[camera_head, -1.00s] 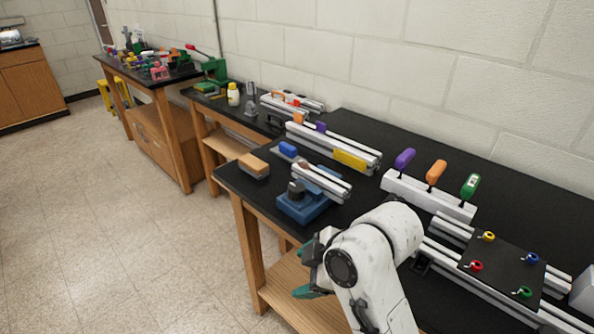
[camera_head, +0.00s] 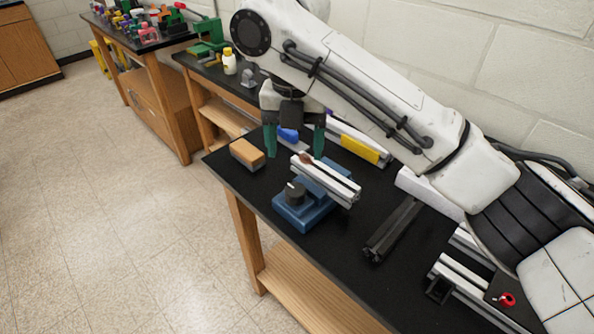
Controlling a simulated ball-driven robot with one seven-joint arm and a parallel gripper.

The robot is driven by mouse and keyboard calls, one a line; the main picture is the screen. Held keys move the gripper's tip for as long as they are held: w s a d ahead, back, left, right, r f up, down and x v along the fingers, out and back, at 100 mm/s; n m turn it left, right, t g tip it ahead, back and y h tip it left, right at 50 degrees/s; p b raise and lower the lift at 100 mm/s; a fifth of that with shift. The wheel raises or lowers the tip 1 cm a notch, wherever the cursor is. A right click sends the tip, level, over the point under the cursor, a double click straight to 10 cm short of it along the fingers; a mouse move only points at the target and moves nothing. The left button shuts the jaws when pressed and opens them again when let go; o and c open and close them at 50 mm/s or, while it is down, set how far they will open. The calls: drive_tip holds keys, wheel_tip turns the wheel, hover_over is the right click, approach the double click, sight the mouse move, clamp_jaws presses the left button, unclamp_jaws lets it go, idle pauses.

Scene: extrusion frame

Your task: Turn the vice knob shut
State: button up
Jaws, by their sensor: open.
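The blue vice (camera_head: 309,211) stands near the front edge of the black bench. Its dark round knob (camera_head: 294,192) faces up on the near left side. A silver extrusion bar (camera_head: 328,182) lies across the vice, with a small brown piece (camera_head: 306,159) at its far left end. My gripper (camera_head: 295,155) hangs fingers down, with green fingertips spread wide apart and nothing seen between them. In the picture it is above and beyond the knob, apart from it, near the far end of the bar. Its exact height over the bench is hard to tell.
A tan-topped brush or block (camera_head: 247,153) lies left of the vice. A blue block (camera_head: 288,134) sits behind my fingers. A rail with a yellow block (camera_head: 360,147) lies behind. My arm hides much of the bench's right side. The floor at left is clear.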

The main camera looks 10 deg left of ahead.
sight(295, 190)
wheel_tip(295, 190, down, 10)
drive_tip(key=shift+f+b, duration=0.2)
drive_tip(key=shift+b, duration=0.2)
drive_tip(key=shift+c, duration=0.3)
drive_tip(key=c, duration=1)
